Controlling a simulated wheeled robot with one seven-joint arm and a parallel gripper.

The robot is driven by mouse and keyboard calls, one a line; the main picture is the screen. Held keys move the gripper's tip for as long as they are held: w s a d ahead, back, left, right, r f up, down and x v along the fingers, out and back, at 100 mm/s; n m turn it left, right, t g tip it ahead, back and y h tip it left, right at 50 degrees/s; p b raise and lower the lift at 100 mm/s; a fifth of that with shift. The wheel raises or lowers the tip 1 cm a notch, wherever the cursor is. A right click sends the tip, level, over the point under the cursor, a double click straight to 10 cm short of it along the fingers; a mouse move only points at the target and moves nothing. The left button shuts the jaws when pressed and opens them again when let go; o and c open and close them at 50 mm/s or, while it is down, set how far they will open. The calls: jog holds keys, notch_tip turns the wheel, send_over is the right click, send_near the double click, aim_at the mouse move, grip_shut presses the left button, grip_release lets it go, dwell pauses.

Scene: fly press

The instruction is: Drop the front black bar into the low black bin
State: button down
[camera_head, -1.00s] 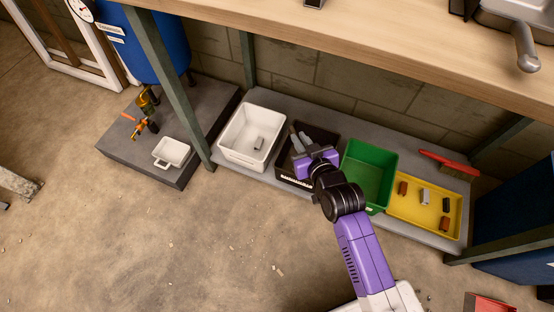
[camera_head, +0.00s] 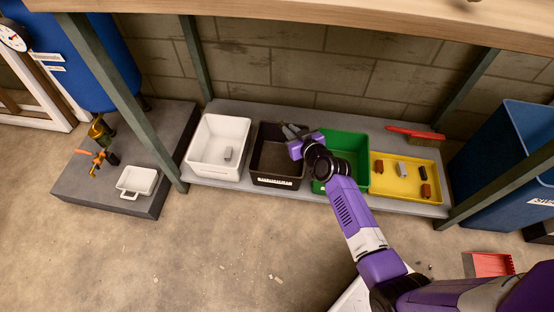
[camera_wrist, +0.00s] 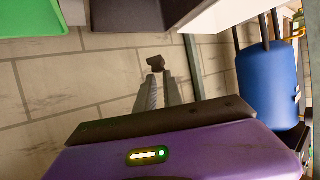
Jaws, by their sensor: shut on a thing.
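My gripper (camera_head: 291,131) is over the back right part of the low black bin (camera_head: 268,160). In the wrist view my gripper (camera_wrist: 156,78) is shut on a small dark block (camera_wrist: 155,62), which I take for the black bar. Its tip sticks out past the fingers; the rest is hidden between them. In the head view the held piece is too small to make out. The bin also shows upside down at the top of the wrist view (camera_wrist: 145,12). The visible part of the bin's inside looks empty.
A white bin (camera_head: 205,165) with a grey piece stands left of the black bin. A green bin (camera_head: 355,178) stands close on its right, under my forearm. A yellow tray (camera_head: 395,191) holds several small bars, one black (camera_head: 423,173). A red brush (camera_head: 412,132) lies behind it.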

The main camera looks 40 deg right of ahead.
notch_tip(320, 180, down, 5)
jog(key=b, duration=0.3)
jog(key=shift+r, duration=0.2)
jog(key=c, duration=1.4)
grip_release()
jog(key=shift+p+v, duration=1.3)
jog(key=shift+v, duration=2.6)
